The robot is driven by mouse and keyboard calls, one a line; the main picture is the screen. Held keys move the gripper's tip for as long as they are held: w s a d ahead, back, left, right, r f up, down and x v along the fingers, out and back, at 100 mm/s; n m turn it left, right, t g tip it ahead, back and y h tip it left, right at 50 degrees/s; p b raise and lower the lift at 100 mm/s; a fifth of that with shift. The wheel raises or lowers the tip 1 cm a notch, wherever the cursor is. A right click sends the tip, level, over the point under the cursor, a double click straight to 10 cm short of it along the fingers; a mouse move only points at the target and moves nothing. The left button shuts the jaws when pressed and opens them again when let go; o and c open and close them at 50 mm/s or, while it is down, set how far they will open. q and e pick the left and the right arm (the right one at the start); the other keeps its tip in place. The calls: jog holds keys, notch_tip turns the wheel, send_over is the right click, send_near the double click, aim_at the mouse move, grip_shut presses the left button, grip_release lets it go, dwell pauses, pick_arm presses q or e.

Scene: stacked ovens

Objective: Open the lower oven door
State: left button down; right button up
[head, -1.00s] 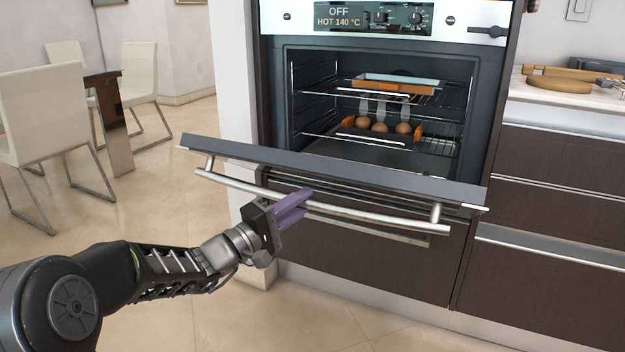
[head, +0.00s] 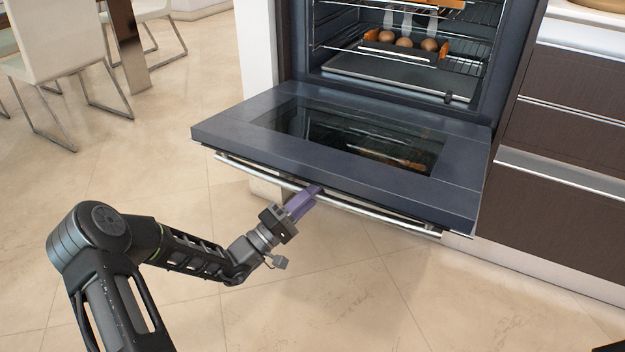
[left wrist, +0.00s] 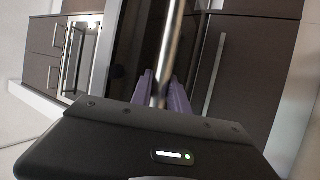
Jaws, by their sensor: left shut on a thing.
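The lower oven door (head: 330,150) is folded down to about level, its glass window facing up. Its silver bar handle (head: 375,213) runs along the front edge, below the door's top face. My left gripper (head: 308,194) is shut on this handle left of its middle. In the left wrist view the handle (left wrist: 168,50) passes between the two purple fingers (left wrist: 160,90). The oven cavity (head: 400,50) is exposed, with racks and a tray inside. My right gripper is not in view.
Several egg-shaped items (head: 404,42) sit on a rack inside the oven. Brown drawers (head: 570,130) with silver handles stand to the right. Pale chairs (head: 70,50) stand at the upper left. The tiled floor (head: 330,290) in front is clear.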

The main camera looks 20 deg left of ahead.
pick_arm(q)
jog(key=shift+w+f, duration=0.15)
jog(key=shift+f, duration=0.3)
jog(key=c, duration=1.3)
grip_release()
jog(key=shift+s+a+f+p, duration=0.15)
jog(key=shift+s+a+p, duration=0.1)
jog(key=shift+s+p, duration=0.15)
jog(key=p+v, duration=0.1)
jog(key=v, duration=0.6)
jog(key=shift+w+d+f+p, duration=0.1)
jog(key=shift+f+p, duration=0.1)
jog(key=shift+p, duration=0.2)
